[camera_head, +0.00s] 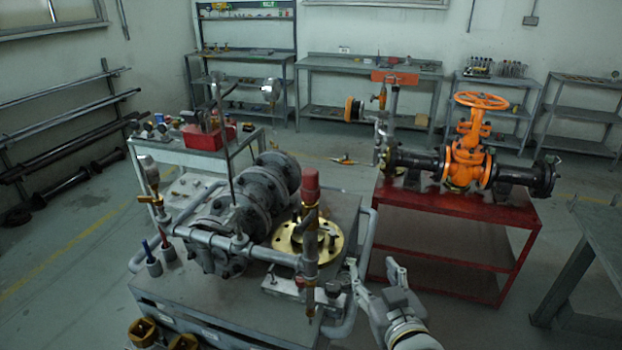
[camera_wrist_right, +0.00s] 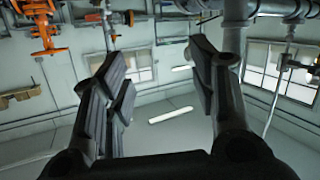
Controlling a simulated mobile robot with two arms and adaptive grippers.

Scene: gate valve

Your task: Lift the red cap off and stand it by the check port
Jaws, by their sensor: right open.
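The red cap (camera_head: 310,187) sits upright on top of a vertical pipe (camera_head: 310,237) at the front right of the grey cart. A brass flange (camera_head: 284,246) lies just behind that pipe. I cannot tell which fitting is the check port. My right gripper (camera_head: 374,273) is open and empty, lower than the cap and to its right, beside the cart's right edge. In the right wrist view its two fingers (camera_wrist_right: 160,65) stand apart with nothing between them. The cap cannot be made out in that view. My left gripper is not in view.
The grey cart (camera_head: 215,317) carries flanged pipework (camera_head: 235,215) and a side rail. A red table (camera_head: 450,207) with an orange gate valve (camera_head: 466,150) stands to the right. A grey bench (camera_head: 597,235) is at far right. Open floor lies between the stands.

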